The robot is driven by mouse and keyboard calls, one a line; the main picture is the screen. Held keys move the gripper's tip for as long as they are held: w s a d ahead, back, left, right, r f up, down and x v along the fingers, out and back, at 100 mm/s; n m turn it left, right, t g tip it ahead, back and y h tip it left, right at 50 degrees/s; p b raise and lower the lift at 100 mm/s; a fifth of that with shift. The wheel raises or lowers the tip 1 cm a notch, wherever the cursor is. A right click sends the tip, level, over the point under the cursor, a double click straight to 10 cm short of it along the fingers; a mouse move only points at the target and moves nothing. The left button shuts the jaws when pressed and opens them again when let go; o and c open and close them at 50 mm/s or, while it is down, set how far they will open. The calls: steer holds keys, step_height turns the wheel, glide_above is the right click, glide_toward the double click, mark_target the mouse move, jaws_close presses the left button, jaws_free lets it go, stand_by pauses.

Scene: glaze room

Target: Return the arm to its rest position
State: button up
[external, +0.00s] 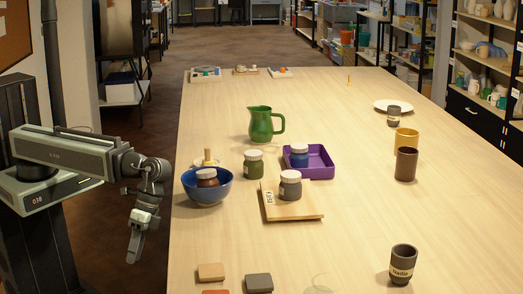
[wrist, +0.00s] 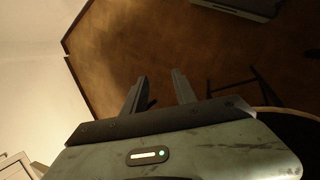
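My gripper (external: 133,256) hangs pointing down off the left edge of the table, beside it and clear of everything on it. In the wrist view my gripper (wrist: 158,76) has its two fingers apart. Only brown floor shows between them, so it is open and empty. My arm is folded close to its column at the left of the external view.
The long table (external: 350,235) fills the middle. Nearest my gripper stands a blue bowl (external: 208,192) with a brown jar (external: 207,178). Beyond are a purple tray (external: 322,161), a wooden board (external: 285,209) and a green pitcher (external: 261,124).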

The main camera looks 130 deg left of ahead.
step_height(320, 180, down, 9)
steer(key=w+d+m+y+b, duration=0.2)
steer(key=d+m+y+b, duration=0.1)
steer(key=m+y+b, duration=0.25)
step_height(320, 180, up, 30)
steer(key=p, duration=3)
steer(key=shift+a, duration=0.35)
steer(key=shift+s+m, duration=0.1)
steer(key=shift+m, duration=0.15)
